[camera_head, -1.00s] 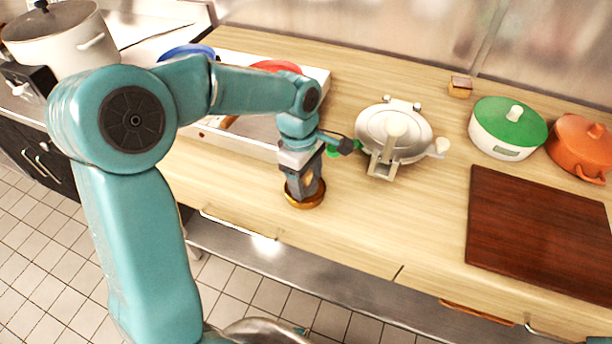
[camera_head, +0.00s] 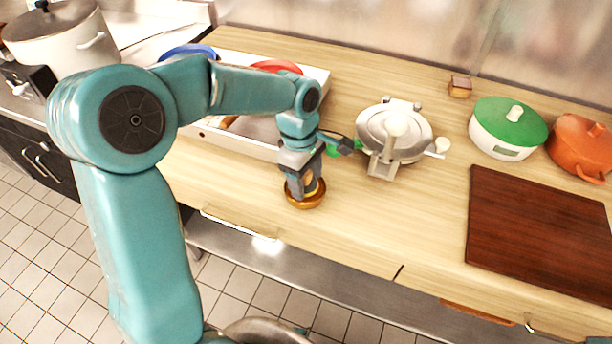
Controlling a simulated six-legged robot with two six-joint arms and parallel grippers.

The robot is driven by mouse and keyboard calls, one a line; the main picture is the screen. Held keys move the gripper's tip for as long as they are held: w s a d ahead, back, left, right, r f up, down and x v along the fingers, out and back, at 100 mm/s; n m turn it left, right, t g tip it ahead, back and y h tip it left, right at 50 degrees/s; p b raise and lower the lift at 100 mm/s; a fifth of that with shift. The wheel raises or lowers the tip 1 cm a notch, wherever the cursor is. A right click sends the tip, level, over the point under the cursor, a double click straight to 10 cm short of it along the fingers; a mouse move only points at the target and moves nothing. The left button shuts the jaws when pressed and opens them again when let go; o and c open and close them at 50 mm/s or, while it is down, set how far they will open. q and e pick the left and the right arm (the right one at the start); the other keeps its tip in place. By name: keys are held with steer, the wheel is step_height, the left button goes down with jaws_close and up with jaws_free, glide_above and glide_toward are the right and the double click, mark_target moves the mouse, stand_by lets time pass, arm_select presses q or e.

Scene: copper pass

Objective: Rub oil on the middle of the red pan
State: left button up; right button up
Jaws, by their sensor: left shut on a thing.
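The red pan (camera_head: 277,66) sits on a white-framed unit at the back, mostly hidden behind my left arm; its middle does not show. My left gripper (camera_head: 304,186) points down over a small golden-brown dish (camera_head: 310,203) near the counter's front edge. It is shut on a small yellowish thing (camera_head: 311,184), mostly covered by the jaws. I cannot tell whether this thing touches the dish. My right gripper is out of view.
A blue pan (camera_head: 187,50) shares the white-framed unit (camera_head: 262,151). A silver press (camera_head: 394,133) stands right of my gripper. A green-lidded pot (camera_head: 507,128), an orange pot (camera_head: 583,148) and a dark board (camera_head: 540,230) are farther right. Bare counter lies between press and board.

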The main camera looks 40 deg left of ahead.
mark_target(308, 174)
arm_select(q)
steer(key=shift+r+p, duration=2.3)
steer(key=shift+r, duration=0.55)
steer(key=shift+r+p, duration=0.5)
steer(key=shift+r, duration=0.2)
steer(key=shift+f, duration=0.1)
steer(key=shift+s, duration=0.1)
